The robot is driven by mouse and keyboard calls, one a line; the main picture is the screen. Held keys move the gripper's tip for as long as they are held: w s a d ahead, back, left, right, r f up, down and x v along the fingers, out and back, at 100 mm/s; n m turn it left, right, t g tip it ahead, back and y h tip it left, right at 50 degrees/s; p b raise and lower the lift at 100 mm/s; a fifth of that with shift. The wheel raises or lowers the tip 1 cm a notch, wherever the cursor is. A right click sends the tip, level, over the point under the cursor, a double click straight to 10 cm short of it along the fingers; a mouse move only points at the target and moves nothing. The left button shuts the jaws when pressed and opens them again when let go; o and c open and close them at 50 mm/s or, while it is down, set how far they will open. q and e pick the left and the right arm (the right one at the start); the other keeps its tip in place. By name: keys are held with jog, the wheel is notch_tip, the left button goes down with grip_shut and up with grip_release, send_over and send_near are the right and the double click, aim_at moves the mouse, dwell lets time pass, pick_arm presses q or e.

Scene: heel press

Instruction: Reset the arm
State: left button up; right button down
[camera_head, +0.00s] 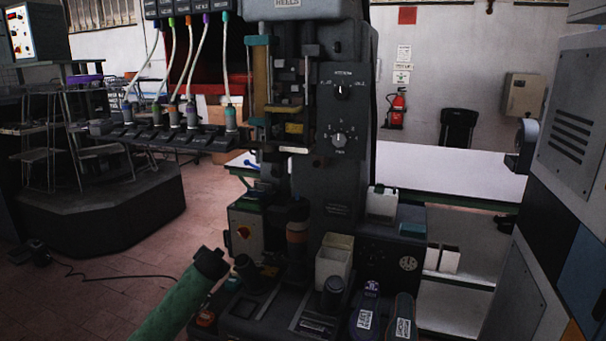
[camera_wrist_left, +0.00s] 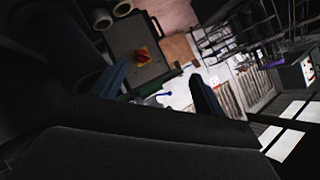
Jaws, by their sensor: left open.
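In the left wrist view, my left gripper (camera_wrist_left: 158,92) shows as two dark bluish fingers set wide apart with nothing between them. Beyond them is a grey box with a red knob on a yellow plate (camera_wrist_left: 142,55). The same box (camera_head: 243,236) stands at the foot of the heel press (camera_head: 340,130) in the head view. A green cylinder with a dark end (camera_head: 180,300) enters the head view from the bottom; I cannot tell whether it is part of my arm. My left gripper's fingers cannot be made out in the head view. My right gripper is in neither view.
A white bin (camera_head: 334,262) and several dark and purple bottles stand on the press base. Cables hang to a dark rack (camera_head: 165,137) at left. A grey cabinet (camera_head: 575,120) stands at right. A white table (camera_head: 455,176) is behind. Floor at left is mostly clear.

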pick_arm(q)
jog(key=s+d+f+g, duration=0.1)
jog(key=s+d, duration=0.2)
jog(key=s, duration=0.3)
jog(key=s+d+n+g+h, duration=0.1)
jog(key=s+d, duration=0.2)
jog(key=s, duration=0.3)
jog(key=s+d+f+g, duration=0.1)
jog(key=s+d, duration=0.2)
jog(key=s, duration=0.3)
jog(key=s+d+f+n+g+h, duration=0.1)
jog(key=s+f, duration=0.5)
jog(key=s, duration=0.9)
jog(key=s+d+f+n+g+h, duration=0.1)
jog(key=s+d+f+g, duration=0.2)
jog(key=s, duration=1.3)
jog(key=s+d+f+g+h, duration=0.1)
jog(key=s+f, duration=0.7)
jog(key=s, duration=0.8)
jog(key=shift+s+d+f+n+g+h, duration=0.15)
jog(key=shift+d+f+n+g+h, duration=0.3)
jog(key=shift+g, duration=0.55)
jog(key=shift+d, duration=0.1)
jog(key=shift+r, duration=0.1)
